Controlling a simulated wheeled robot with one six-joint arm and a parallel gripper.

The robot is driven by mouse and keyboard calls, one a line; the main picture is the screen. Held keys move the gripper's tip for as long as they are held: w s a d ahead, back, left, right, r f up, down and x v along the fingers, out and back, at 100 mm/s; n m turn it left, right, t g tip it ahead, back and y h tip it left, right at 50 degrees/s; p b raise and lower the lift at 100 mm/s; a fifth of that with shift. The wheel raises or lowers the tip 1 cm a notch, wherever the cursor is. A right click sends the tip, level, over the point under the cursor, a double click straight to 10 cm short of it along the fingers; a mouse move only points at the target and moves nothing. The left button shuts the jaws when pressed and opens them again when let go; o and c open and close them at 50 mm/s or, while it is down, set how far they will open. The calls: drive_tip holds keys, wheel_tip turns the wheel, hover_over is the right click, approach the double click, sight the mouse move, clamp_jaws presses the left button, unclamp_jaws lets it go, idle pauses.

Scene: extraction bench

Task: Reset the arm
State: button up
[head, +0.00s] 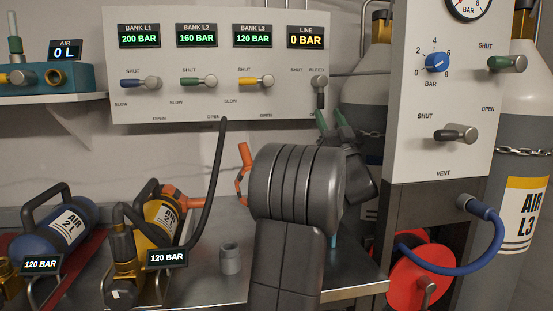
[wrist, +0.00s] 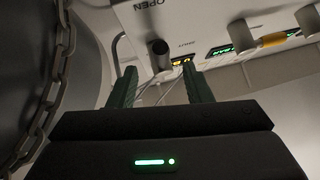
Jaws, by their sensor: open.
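My gripper (head: 332,117) is raised at the back of the bench, in front of the wall panel. Its two green fingers are apart and empty, just below the black line lever (head: 320,94) marked SHUT and BLEED. In the wrist view the open fingers (wrist: 160,80) spread below the same lever (wrist: 160,56), whose dark end shows in the gap between them. I cannot tell whether a finger touches it. My thick dark arm links hide the middle of the bench in the head view.
The wall panel (head: 215,100) carries blue, green and yellow levers; its LINE display (head: 307,37) reads 0 BAR. Blue (head: 75,228) and yellow (head: 165,225) cylinders lie at left. A valve panel (head: 440,110) and red reel (head: 420,278) stand right. A chain (wrist: 45,110) is close left in the wrist view.

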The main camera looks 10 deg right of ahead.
sight(318, 102)
drive_tip(key=x, duration=0.6)
drive_tip(key=shift+w+a+r+b, duration=0.1)
drive_tip(key=shift+w+r+b, duration=0.1)
drive_tip(key=shift+r+b, duration=0.1)
drive_tip(key=shift+a+f+m+h, duration=0.1)
drive_tip(key=shift+m+h, duration=0.3)
drive_tip(key=shift+h, duration=0.1)
drive_tip(key=shift+s, duration=0.1)
drive_tip(key=shift+d+f+n+y, duration=0.15)
drive_tip(key=shift+d+n+y, duration=0.05)
drive_tip(key=shift+n+y, duration=0.25)
drive_tip(key=v, duration=0.8)
drive_tip(key=x, duration=0.8)
drive_tip(key=shift+a, duration=0.15)
drive_tip(key=m+h, duration=0.3)
drive_tip(key=shift+a+r+t+p, duration=0.25)
drive_tip(key=shift+a+t+p, duration=0.1)
drive_tip(key=shift+a+t, duration=0.05)
drive_tip(key=m+h, duration=0.2)
drive_tip(key=m, duration=0.1)
drive_tip(key=shift+a+h, duration=0.15)
drive_tip(key=shift+h, duration=0.4)
